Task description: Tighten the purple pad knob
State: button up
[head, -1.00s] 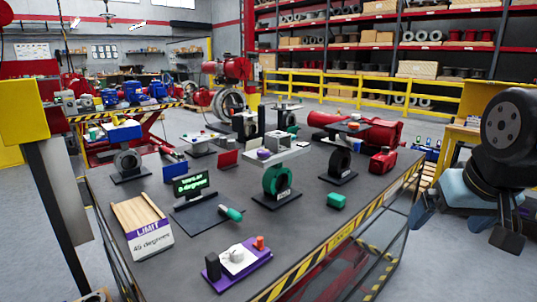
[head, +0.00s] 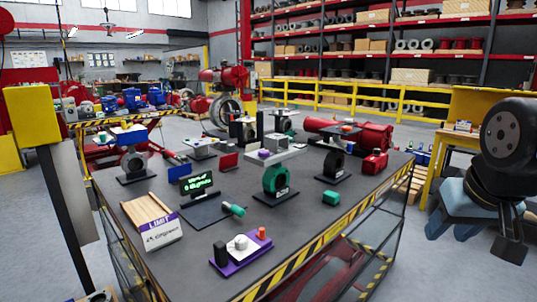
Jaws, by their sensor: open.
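The purple pad (head: 240,254) lies near the front edge of the dark workbench. A white knob (head: 240,243) stands in its middle, between a black block (head: 220,253) at the left and an orange-red cylinder (head: 261,233) at the right. My gripper (head: 488,241) hangs at the far right of the head view, over the floor beside the bench. Its fingers are apart and nothing shows between them. It is well away from the purple pad. The knob's exact turn angle is too small to tell.
A yellow rail (head: 345,97) stands behind. A yellow table (head: 459,137) is at right.

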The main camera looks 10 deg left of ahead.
aim_at(263, 153)
jog(key=z, duration=0.45)
jog(key=i, duration=0.85)
jog(key=u, duration=0.55)
